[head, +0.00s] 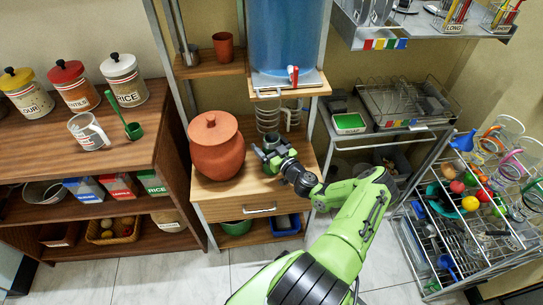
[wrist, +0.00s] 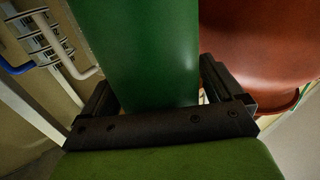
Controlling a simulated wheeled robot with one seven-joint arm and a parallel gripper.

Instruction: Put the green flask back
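The green flask (wrist: 140,45) fills the middle of the wrist view, upper end out of frame. My gripper (wrist: 160,75) has it between its two black fingers. Both fingers seem to touch its sides, with a thin bright sliver near the base of the right finger. In the head view my gripper (head: 268,150) is over the top of the wooden drawer cabinet (head: 230,202), just right of the clay pot. The flask is mostly hidden there by my gripper; I cannot tell whether it touches the cabinet top.
The lidded clay pot (head: 216,148) stands close on the left; it also shows in the wrist view (wrist: 262,50). Glass mugs (head: 291,115) stand behind my gripper. The blue water tank (head: 285,38) with its red tap (head: 293,73) is above. A wire dish rack (head: 480,200) is at right.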

